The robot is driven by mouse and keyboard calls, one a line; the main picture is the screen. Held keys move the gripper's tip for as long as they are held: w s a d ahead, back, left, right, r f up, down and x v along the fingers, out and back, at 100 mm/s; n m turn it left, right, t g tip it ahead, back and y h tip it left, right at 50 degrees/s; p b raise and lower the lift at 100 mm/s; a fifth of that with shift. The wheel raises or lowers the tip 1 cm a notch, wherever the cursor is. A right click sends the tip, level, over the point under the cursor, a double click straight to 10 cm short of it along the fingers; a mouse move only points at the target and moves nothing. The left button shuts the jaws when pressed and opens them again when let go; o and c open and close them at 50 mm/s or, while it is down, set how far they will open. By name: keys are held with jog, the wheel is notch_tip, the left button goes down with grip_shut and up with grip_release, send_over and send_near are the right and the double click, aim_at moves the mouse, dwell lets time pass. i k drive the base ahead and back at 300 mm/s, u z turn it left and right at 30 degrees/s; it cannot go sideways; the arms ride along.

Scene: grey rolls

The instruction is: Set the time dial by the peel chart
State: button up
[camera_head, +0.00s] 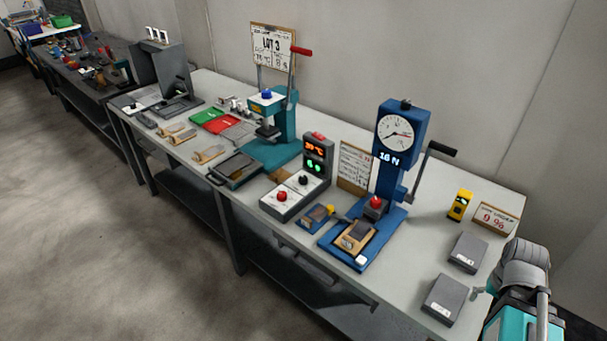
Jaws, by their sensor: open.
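A grey control box (281,211) stands mid-bench with a red display (315,147) that seems to read 39 °C and a green display (314,168) that seems to read 6. Its sloped face has a black knob (303,180) and a red one (282,196); I cannot tell which is the time dial. A chart board (354,166) with small unreadable rows, likely the peel chart, stands behind it beside the blue tester. My gripper (477,292) is at the lower right above the bench's right end, open and apart from the box.
The blue tester (401,130) with a gauge and "16 N" stands right of the box. A teal press (286,115) stands left, below a "LOT 3" sign (272,47). Grey blocks (468,252), a yellow device (460,205) and a "9 %" sign (494,217) are near my gripper.

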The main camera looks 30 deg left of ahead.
aim_at(302, 180)
jog(key=u, duration=1.3)
